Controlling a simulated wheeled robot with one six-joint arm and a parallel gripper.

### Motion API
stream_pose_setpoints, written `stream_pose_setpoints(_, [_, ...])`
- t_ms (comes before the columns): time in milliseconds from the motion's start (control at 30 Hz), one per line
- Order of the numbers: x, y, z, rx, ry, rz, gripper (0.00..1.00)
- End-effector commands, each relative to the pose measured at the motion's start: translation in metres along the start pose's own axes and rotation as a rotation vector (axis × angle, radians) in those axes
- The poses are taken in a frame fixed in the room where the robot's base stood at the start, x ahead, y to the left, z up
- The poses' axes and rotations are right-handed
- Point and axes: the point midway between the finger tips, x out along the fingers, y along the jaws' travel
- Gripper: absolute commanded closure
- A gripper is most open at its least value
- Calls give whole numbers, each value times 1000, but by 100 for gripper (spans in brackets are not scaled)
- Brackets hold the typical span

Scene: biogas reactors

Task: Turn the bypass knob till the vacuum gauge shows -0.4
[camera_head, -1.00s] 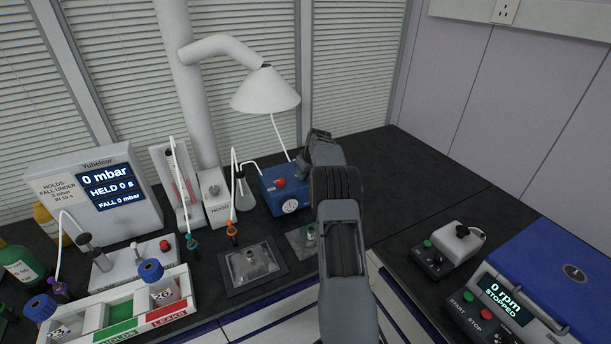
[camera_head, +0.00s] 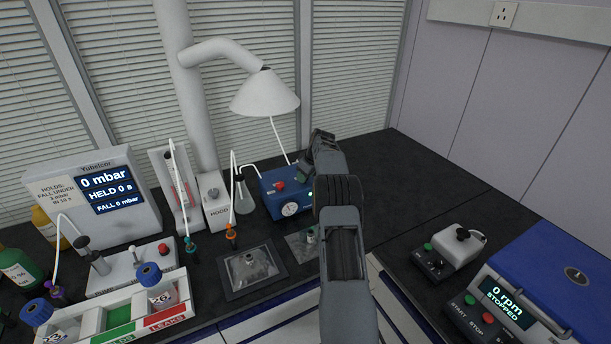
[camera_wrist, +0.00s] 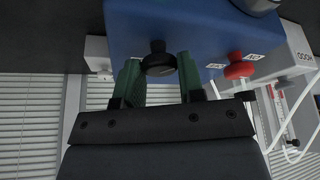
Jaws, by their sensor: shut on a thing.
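The blue vacuum pump (camera_head: 272,200) stands at the back of the black bench. Its small round white gauge (camera_head: 290,209) is on the front; the reading is too small to make out. In the wrist view, my gripper (camera_wrist: 160,70) has its two green fingers on either side of a black knob (camera_wrist: 160,60) on the blue pump housing (camera_wrist: 190,25), and is shut on it. A red knob (camera_wrist: 240,70) sits to the right of the fingers.
A white lamp-shaped hood (camera_head: 265,93) hangs above the pump. A flask (camera_head: 243,192) with tubing stands just left of it. A display box (camera_head: 100,195), a tray rack (camera_head: 95,320) and a framed plate (camera_head: 250,268) lie left. A centrifuge (camera_head: 560,260) stands right.

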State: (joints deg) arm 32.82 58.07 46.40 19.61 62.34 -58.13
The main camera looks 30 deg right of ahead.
Motion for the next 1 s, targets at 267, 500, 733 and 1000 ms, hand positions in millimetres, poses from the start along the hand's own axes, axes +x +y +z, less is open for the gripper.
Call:
stream_pose_setpoints(267, [0, 0, 0, 1, 0, 1, 42])
stream_pose_setpoints(500, [0, 0, 0, 1, 0, 1, 39])
stream_pose_setpoints(733, [-19, 0, 0, 0, 2, 3, 39])
stream_pose_setpoints(1000, [-74, 1, 0, 1, 3, 4, 39])
